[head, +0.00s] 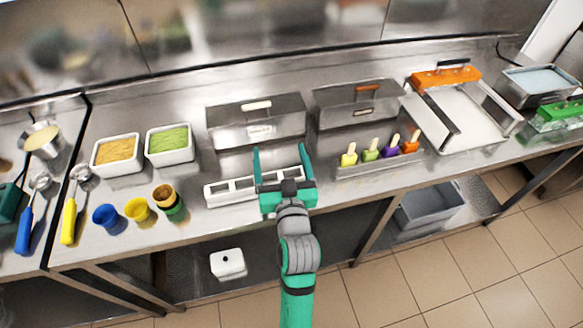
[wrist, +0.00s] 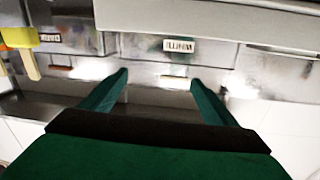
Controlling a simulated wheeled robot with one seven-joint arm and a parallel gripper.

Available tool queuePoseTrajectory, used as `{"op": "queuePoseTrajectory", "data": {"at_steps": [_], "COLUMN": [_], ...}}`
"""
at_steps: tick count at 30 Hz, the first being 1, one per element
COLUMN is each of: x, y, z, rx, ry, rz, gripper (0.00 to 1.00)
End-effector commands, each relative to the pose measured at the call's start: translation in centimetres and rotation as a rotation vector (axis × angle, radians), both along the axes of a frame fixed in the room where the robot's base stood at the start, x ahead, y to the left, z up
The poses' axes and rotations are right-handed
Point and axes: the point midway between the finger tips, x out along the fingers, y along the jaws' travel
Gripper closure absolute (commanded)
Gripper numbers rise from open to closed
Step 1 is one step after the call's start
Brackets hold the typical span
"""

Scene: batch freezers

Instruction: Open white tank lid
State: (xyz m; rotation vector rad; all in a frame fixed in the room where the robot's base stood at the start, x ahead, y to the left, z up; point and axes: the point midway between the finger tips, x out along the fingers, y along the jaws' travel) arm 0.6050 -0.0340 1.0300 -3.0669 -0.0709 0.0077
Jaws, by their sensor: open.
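The white tank is a steel box (head: 285,131) at the counter's back with a white handle (head: 256,105) on its closed lid. A pale label is on its front; it also shows in the wrist view (wrist: 178,45). The white handle appears as a pale bar between the fingers in the wrist view (wrist: 175,77). My gripper (head: 280,149) is open and empty, in front of the tank's right part and above a white slotted rack. It also shows in the wrist view (wrist: 159,78). It is apart from the handle.
A second steel tank with a brown-orange handle (head: 367,87) stands to the right, with several colored popsicles (head: 371,149) before it. The white rack (head: 228,188) lies below my gripper. Tubs of yellow (head: 117,151) and green (head: 168,140) stand left.

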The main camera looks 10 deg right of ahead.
Motion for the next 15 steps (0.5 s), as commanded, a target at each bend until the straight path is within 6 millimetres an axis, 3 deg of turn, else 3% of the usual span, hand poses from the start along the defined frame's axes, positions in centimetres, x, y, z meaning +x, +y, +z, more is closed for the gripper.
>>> {"op": "queuePoseTrajectory", "data": {"at_steps": [6, 15], "x": [-1.8, -2.5], "y": [-0.6, -0.8], "z": [-1.7, -2.3], "rx": [0.026, 0.035], "ry": [0.004, 0.004], "rz": [-0.025, -0.034], "gripper": [0.19, 0.19]}}
